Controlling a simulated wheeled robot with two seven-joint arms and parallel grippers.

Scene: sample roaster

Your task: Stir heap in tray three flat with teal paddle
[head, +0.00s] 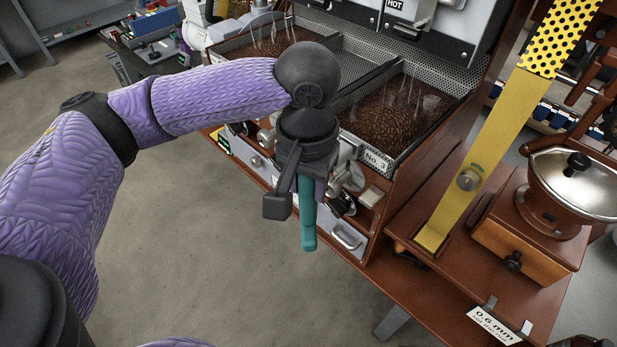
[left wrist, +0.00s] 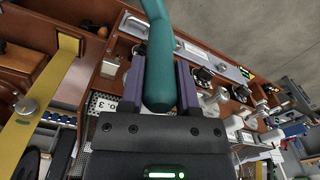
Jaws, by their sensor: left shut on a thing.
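My left gripper (head: 307,188) is shut on the teal paddle (head: 308,222), which hangs downward in front of the roaster's front. In the left wrist view the teal paddle (left wrist: 160,50) sits between the two purple fingers of the left gripper (left wrist: 160,85). Tray three (head: 440,75) is the mesh-walled tray at the right, above the label No. 3 (head: 376,160). A heap of dark brown beans (head: 393,118) lies in it with pale wisps above. The paddle is outside the tray, left of and below it. My right gripper is not in view.
An empty middle tray (head: 352,62) and a left tray of beans (head: 262,45) stand beside tray three. A yellow strip (head: 470,165) rises at the right, near a grinder with a metal lid (head: 575,185). Open floor (head: 210,230) lies at the left.

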